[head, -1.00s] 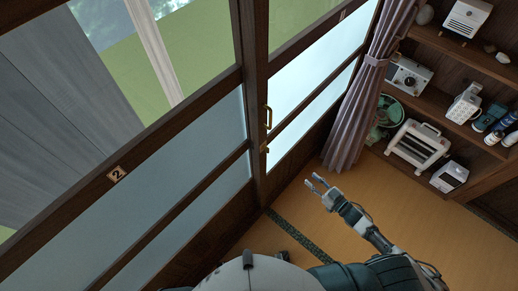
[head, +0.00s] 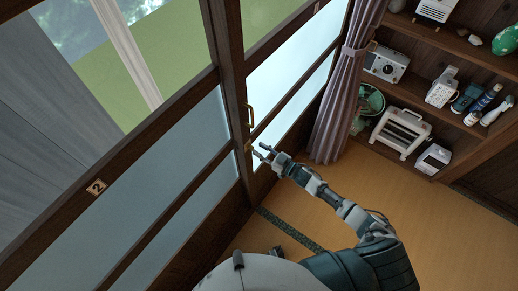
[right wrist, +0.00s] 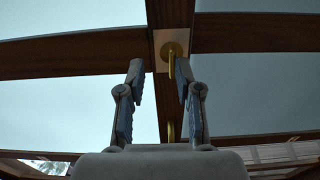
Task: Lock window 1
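The sliding windows have dark wooden frames and frosted lower panes. Window 1 (head: 291,88) is the farther one, and a small number plate (head: 317,7) shows at the top edge of the head view. A brass handle (head: 249,115) is on the middle post, with a small brass lock (head: 248,146) below it. My right gripper (head: 260,151) is open and close beside the lock. In the right wrist view the brass lock (right wrist: 172,55) on a pale plate shows just beyond and between the open fingertips (right wrist: 158,70). I cannot tell whether they touch. My left gripper is not in view.
Window 2, with its number plate (head: 96,187), fills the left. A tied curtain (head: 340,95) hangs right of window 1. Shelves (head: 425,35) with a radio, bottles and other goods stand at the right. The tatami floor (head: 440,230) is clear between.

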